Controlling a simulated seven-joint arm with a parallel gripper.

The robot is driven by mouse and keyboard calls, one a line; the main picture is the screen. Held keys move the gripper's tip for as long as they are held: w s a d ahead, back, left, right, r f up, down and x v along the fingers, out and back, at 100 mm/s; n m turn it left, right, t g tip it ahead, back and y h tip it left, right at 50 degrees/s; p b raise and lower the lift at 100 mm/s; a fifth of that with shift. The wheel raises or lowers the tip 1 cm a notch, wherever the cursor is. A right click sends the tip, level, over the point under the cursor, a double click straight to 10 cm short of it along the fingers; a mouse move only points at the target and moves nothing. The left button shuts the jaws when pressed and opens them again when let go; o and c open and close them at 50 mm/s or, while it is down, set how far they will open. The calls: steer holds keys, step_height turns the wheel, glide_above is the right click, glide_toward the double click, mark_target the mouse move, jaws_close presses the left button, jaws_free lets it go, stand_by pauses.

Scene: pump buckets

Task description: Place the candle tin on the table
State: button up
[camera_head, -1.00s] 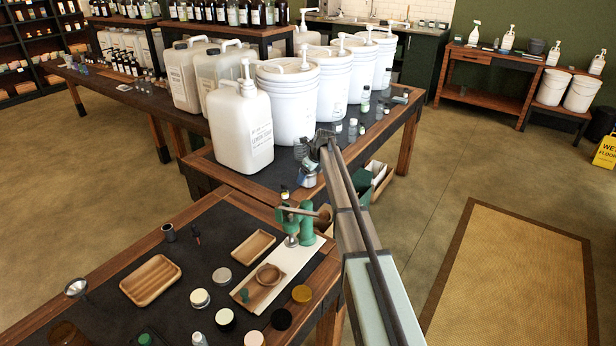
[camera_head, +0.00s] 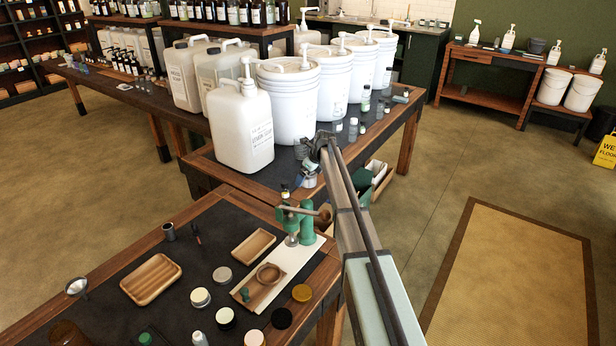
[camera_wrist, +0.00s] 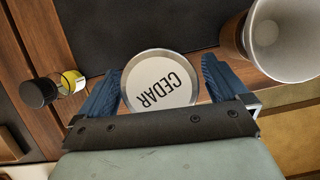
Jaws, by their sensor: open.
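The candle tin (camera_wrist: 160,80) is round and silver, with a white top marked CEDAR, in the wrist view. It sits between the two blue fingers of my gripper (camera_wrist: 160,85), with a narrow gap showing at the sides. My gripper is open around it. In the head view, my gripper (camera_head: 309,167) is low at the front edge of the back table (camera_head: 222,183), and the tin (camera_head: 308,181) shows just under it. The tin appears to be at the table's wooden border beside the dark mat. I cannot tell for certain whether it touches the surface.
A pale open cup (camera_wrist: 285,35) is close on the right. Large white buckets (camera_head: 288,105) and a jug (camera_head: 240,130) stand behind. The front table (camera_head: 120,255) holds tins and wooden trays.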

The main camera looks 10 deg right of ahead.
steer(key=v, duration=1.2)
steer(key=shift+r, duration=0.1)
